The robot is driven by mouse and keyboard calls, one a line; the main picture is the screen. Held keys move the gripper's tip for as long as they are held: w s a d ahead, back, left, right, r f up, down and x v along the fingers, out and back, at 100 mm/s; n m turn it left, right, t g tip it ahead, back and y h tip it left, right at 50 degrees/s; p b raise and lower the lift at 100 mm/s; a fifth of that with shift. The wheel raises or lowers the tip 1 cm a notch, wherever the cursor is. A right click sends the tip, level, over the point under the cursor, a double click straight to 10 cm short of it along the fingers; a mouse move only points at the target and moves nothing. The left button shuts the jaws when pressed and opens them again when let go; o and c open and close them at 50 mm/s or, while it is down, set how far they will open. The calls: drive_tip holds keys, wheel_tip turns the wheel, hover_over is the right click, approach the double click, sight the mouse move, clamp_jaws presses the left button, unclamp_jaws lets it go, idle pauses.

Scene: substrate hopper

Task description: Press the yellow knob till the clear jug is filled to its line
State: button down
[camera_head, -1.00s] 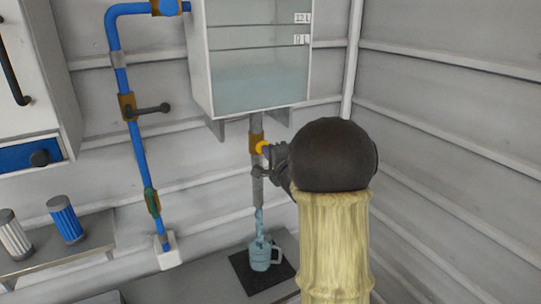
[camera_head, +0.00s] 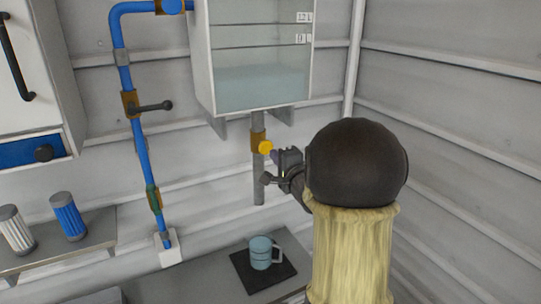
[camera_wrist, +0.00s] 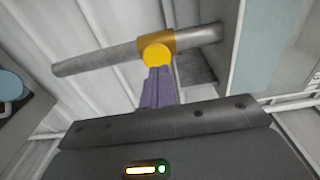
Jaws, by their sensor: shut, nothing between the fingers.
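The yellow knob (camera_head: 265,147) sits on a brass valve on the grey outlet pipe below the tank, and shows in the wrist view (camera_wrist: 157,54). My gripper (camera_head: 276,154) is shut and empty, its purple fingertips (camera_wrist: 160,73) just in front of the knob. In the head view they look slightly apart from it. The clear jug (camera_head: 260,254) stands upright on a dark mat under the pipe, its handle to the right. It looks bluish with water inside; its fill line and exact level are too small to tell. No stream shows between pipe and jug.
The tank (camera_head: 260,85) holds water below its two marked lines. A blue pipe (camera_head: 140,150) with a dark lever (camera_head: 153,107) runs at left. Two striped cylinders (camera_head: 68,216) stand on a shelf (camera_head: 95,235). The dark mat (camera_head: 245,277) lies on a grey counter.

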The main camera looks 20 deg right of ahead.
drive_tip(key=s+b, duration=0.2)
drive_tip(key=s, duration=0.6)
drive_tip(key=shift+s+b, duration=0.35)
drive_tip(key=shift+s, duration=0.05)
drive_tip(key=shift+s, duration=0.1)
drive_tip(key=shift+f, duration=0.1)
idle(0.5)
idle(0.3)
